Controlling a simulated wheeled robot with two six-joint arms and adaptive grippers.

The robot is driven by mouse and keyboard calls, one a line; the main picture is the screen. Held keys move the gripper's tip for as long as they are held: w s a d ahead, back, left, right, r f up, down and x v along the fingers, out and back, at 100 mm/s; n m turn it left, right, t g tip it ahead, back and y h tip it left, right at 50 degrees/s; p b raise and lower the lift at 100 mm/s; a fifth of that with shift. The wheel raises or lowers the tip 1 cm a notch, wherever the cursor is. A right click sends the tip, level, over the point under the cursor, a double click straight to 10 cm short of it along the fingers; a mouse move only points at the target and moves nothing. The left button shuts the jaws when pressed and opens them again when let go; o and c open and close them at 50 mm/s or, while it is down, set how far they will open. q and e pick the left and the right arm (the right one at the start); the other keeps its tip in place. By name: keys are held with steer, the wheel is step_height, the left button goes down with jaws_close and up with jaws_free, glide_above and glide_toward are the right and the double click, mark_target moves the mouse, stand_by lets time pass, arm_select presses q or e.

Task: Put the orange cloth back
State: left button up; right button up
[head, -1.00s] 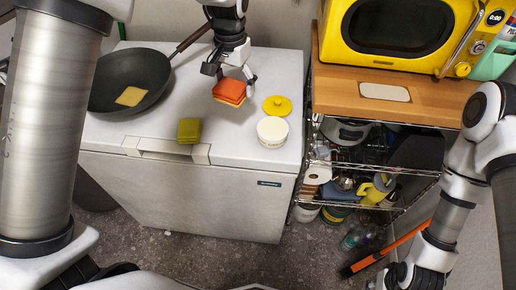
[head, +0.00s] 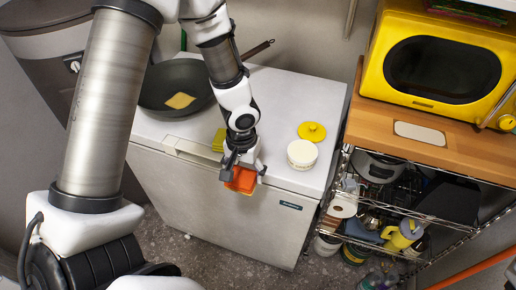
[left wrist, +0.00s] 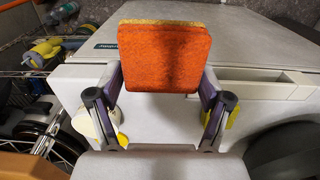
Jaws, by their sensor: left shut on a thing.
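The orange cloth (head: 243,182) is a small folded block with a yellowish layer along one edge. My left gripper (head: 243,170) is shut on it and holds it at the front edge of the white chest's top. In the left wrist view the orange cloth (left wrist: 165,58) sits between the two fingers of my left gripper (left wrist: 163,80). Its flat orange face fills the middle of that view. The head view does not show clearly whether the cloth touches the chest. My right gripper is not in view.
The white chest (head: 262,222) bears a dark pan (head: 160,97) with a yellow square (head: 180,100), an olive-green block (head: 219,139), a white tub (head: 302,155) and a yellow lid (head: 312,131). A wire rack (head: 425,225) with a yellow microwave (head: 440,65) stands right.

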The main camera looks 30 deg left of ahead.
arm_select(q)
steer(key=w+a+p, duration=0.1)
steer(key=w+p, duration=0.1)
steer(key=w, duration=0.3)
steer(key=w+a+f+p, duration=0.1)
steer(key=w+a+p, duration=0.1)
steer(key=w, duration=0.2)
steer(key=w+a+p, duration=0.2)
steer(key=w, duration=0.3)
steer(key=shift+w+a+f+p, duration=0.2)
steer(key=shift+w+f+p, duration=0.1)
steer(key=shift+p, duration=0.1)
step_height(320, 180, down, 3)
steer(key=shift+f+p, duration=0.15)
steer(key=shift+p, duration=0.7)
steer(key=shift+f+b, duration=0.35)
steer(key=o, duration=1)
steer(key=shift+r, duration=0.1)
steer(key=shift+c, duration=0.2)
steer(key=shift+r, duration=0.1)
